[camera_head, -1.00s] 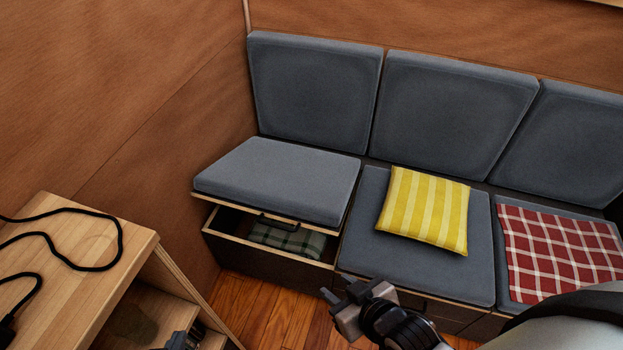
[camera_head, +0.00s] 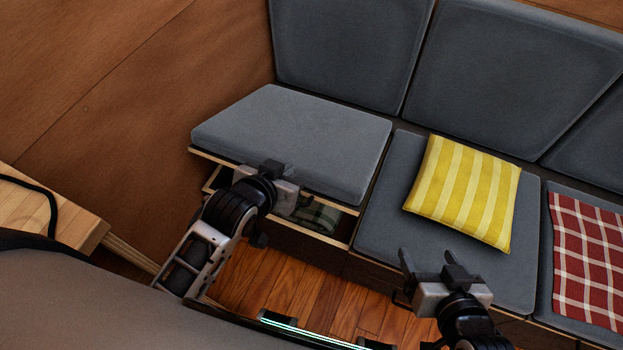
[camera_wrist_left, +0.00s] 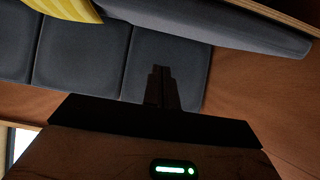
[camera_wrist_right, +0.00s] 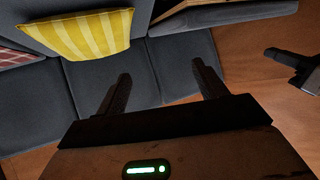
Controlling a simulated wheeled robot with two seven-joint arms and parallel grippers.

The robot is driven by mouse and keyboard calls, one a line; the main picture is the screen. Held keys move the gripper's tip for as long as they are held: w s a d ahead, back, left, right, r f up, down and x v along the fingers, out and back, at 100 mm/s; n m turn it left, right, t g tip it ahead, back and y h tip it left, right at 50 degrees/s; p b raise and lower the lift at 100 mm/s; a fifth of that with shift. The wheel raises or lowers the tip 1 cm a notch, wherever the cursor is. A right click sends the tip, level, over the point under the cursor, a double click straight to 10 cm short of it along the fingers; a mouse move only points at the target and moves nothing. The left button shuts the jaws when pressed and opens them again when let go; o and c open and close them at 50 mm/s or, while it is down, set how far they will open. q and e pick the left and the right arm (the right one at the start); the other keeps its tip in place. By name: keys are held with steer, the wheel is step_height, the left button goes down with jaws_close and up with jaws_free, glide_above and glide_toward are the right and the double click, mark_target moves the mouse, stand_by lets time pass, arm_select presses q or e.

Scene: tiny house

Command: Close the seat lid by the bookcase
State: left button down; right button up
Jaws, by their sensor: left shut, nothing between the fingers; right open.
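The seat lid (camera_head: 290,135), topped by a grey cushion, is propped partly open at the left end of the bench. Under it, the box (camera_head: 310,242) shows a dark gap with a green checked cloth (camera_head: 318,214) inside. The lid edge also shows in the left wrist view (camera_wrist_left: 240,25) and the right wrist view (camera_wrist_right: 225,13). My left gripper (camera_head: 285,188) is shut and empty; in the head view it overlaps the lid's front edge, and I cannot tell whether it touches. My right gripper (camera_head: 428,262) is open and empty, in front of the middle seat.
The wooden bookcase (camera_head: 55,215) with a black cable stands at left. A yellow striped pillow (camera_head: 465,190) lies on the middle seat and a red checked cloth (camera_head: 590,260) on the right seat. Wooden floor (camera_head: 290,285) is clear before the bench.

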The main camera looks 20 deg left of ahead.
arm_select(q)
steer(key=w+b, duration=0.1)
steer(key=w, duration=0.1)
steer(key=b, duration=0.2)
glide_above(305, 176)
steer(key=w, duration=0.1)
step_height(305, 176, down, 6)
steer(key=shift+w+r, duration=0.1)
steer(key=shift+s+f, duration=0.25)
steer(key=shift+f, duration=0.95)
steer(key=shift+s+f, duration=0.35)
steer(key=shift+f, duration=0.35)
arm_select(e)
steer(key=shift+a+f+t, duration=0.3)
steer(key=shift+f, duration=0.6)
steer(key=shift+w+r, duration=0.1)
